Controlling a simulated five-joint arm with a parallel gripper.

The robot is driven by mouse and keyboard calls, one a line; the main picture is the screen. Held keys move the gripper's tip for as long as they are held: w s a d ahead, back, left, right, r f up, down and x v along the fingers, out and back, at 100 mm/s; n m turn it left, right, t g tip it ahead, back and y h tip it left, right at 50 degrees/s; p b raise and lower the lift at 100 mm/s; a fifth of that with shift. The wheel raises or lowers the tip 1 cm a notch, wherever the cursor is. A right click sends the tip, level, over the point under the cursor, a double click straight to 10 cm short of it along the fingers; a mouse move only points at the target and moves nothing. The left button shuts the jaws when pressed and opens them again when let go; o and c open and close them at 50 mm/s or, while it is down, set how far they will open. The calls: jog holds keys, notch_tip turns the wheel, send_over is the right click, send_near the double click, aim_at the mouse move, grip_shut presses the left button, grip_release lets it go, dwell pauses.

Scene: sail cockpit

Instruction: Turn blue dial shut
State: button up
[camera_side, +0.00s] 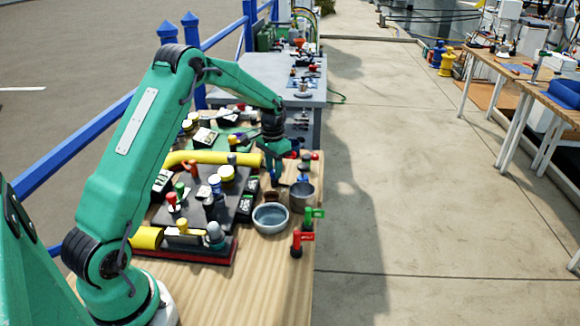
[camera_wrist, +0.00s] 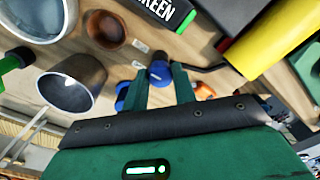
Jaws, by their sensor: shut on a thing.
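The blue dial (camera_wrist: 159,72) shows in the wrist view between the two green fingertips of my gripper (camera_wrist: 161,82). My gripper is shut on it, one finger on each side. Another blue piece (camera_wrist: 121,96) shows just left of the left finger, partly hidden by it. In the side view my gripper (camera_side: 273,165) points down at the right part of the wooden table. The dial cannot be made out clearly there. How far the dial is turned cannot be told.
A metal cup (camera_side: 301,195), a grey bowl (camera_side: 270,217) and a small brown bowl (camera_wrist: 104,29) stand close by. A black box marked GREEN (camera_wrist: 163,10) and a yellow cylinder (camera_wrist: 266,50) are near. Red (camera_side: 298,242) and green valves line the table's right edge.

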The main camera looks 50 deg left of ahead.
jog(key=shift+w+d+m, duration=0.15)
jog(key=shift+m, duration=0.15)
jog(key=o, duration=0.8)
jog(key=shift+c, duration=0.2)
jog(key=shift+o, duration=1.2)
jog(key=shift+r, duration=0.1)
jog(key=shift+r, duration=3.85)
jog(key=shift+r, duration=0.1)
